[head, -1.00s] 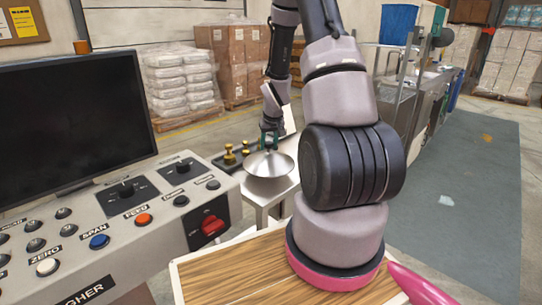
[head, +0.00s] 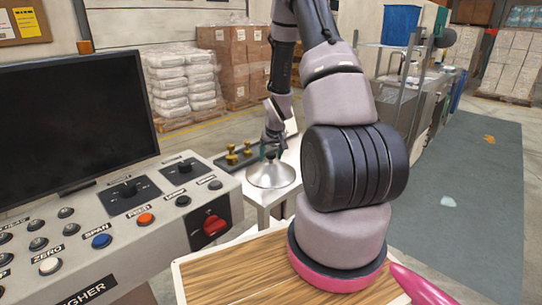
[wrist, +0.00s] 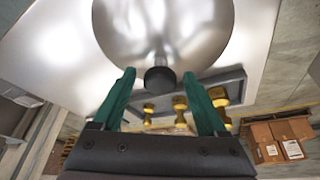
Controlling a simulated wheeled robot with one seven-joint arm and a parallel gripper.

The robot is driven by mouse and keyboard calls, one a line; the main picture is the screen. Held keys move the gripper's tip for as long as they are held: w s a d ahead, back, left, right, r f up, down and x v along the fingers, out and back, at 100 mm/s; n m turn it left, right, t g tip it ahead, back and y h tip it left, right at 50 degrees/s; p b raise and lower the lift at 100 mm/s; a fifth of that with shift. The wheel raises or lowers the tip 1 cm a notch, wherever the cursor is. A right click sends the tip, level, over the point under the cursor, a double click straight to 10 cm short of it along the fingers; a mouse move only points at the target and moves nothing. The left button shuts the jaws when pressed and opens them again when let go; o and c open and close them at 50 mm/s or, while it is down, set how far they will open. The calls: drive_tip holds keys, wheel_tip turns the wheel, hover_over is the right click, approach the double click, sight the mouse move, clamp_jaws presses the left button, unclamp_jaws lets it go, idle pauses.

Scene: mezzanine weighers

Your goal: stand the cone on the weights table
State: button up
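The cone (head: 271,174) is shiny silver metal with a dark knob at its top. It stands upright, wide end down, on the white weights table (head: 263,198) in the head view. In the wrist view the cone (wrist: 165,30) fills the upper middle, with its black knob (wrist: 159,80) towards me. My gripper (head: 270,152) is right above the cone. In the wrist view its two green fingers (wrist: 158,75) are apart, one on each side of the knob, with a gap showing on both sides. The cone's far side is hidden.
Brass weights (head: 232,156) stand in a dark tray behind and left of the cone, close to my fingers. A weigher console (head: 120,225) with a screen stands at the left. A wooden board (head: 232,272) lies in front. Stacked cartons and sacks stand behind.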

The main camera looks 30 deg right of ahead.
drive_tip(key=shift+r, duration=0.1)
drive_tip(key=s+a+r, duration=0.2)
drive_tip(key=s+r, duration=0.2)
drive_tip(key=r, duration=0.5)
drive_tip(key=s+a+r+m+t, duration=0.1)
drive_tip(key=s+a+r, duration=0.2)
drive_tip(key=r, duration=0.7)
drive_tip(key=s+a+r, duration=0.2)
drive_tip(key=s+r, duration=0.2)
drive_tip(key=r, duration=0.5)
drive_tip(key=s+a+r+y, duration=0.1)
drive_tip(key=s+a+r, duration=0.3)
drive_tip(key=s, duration=0.4)
drive_tip(key=s+a+r+m+t+y, duration=0.1)
drive_tip(key=s+a+r+y, duration=0.1)
drive_tip(key=s+a+r, duration=0.2)
drive_tip(key=s+r, duration=0.3)
drive_tip(key=s, duration=0.1)
drive_tip(key=shift+a+r, duration=0.25)
drive_tip(key=shift+r, duration=0.05)
